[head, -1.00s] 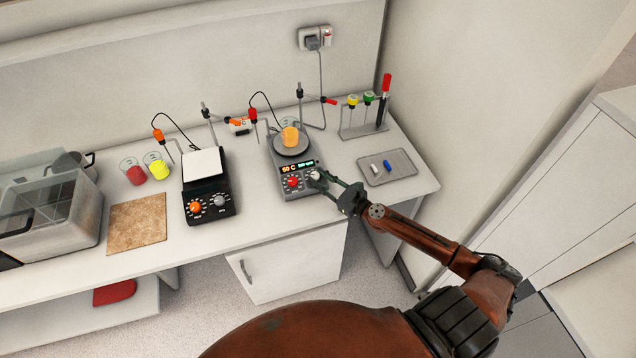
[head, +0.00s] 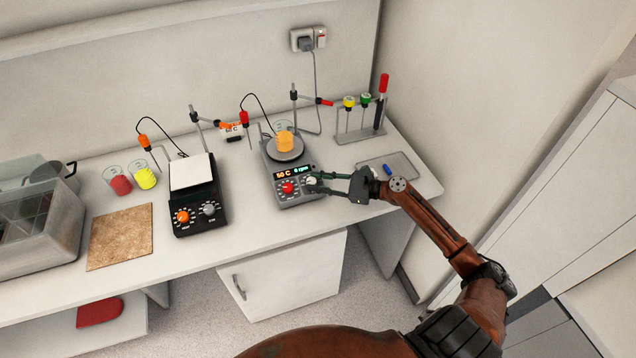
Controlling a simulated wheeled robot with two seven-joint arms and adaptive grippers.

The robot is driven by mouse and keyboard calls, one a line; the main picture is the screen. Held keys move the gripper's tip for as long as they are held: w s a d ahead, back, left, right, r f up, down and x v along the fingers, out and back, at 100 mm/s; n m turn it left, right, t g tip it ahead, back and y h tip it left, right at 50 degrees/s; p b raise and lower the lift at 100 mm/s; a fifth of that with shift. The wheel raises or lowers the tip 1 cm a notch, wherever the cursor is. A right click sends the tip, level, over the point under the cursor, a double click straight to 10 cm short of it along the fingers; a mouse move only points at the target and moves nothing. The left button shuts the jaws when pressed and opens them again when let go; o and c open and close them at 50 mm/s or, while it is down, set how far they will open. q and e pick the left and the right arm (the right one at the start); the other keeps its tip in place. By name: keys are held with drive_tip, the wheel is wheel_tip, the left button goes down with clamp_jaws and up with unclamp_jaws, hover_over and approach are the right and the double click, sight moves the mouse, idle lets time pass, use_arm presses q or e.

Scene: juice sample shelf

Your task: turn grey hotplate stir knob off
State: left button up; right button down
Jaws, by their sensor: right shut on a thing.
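The grey hotplate (head: 297,199) stands on the bench, with a beaker of orange liquid (head: 285,141) on its round plate. Its front has a red knob (head: 288,188) at left and a pale stir knob (head: 310,180) at right. The display (head: 294,172) above them appears to read 50 C and 0 rpm. My right gripper (head: 315,183) reaches in from the right and is shut on the stir knob, its fingers partly covering it. My left gripper is not in view.
A black hotplate (head: 198,220) with an orange knob stands to the left, near a brown mat (head: 121,238). A grey tray (head: 405,166) lies behind my right gripper. A tube rack (head: 359,138) stands at the back right. Bench front between the hotplates is clear.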

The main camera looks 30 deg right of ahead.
drive_tip(key=c, duration=1.6)
unclamp_jaws()
drive_tip(key=shift+s, duration=0.1)
drive_tip(key=v, duration=1.1)
drive_tip(key=shift+s+d, duration=0.25)
drive_tip(key=shift+d, duration=0.05)
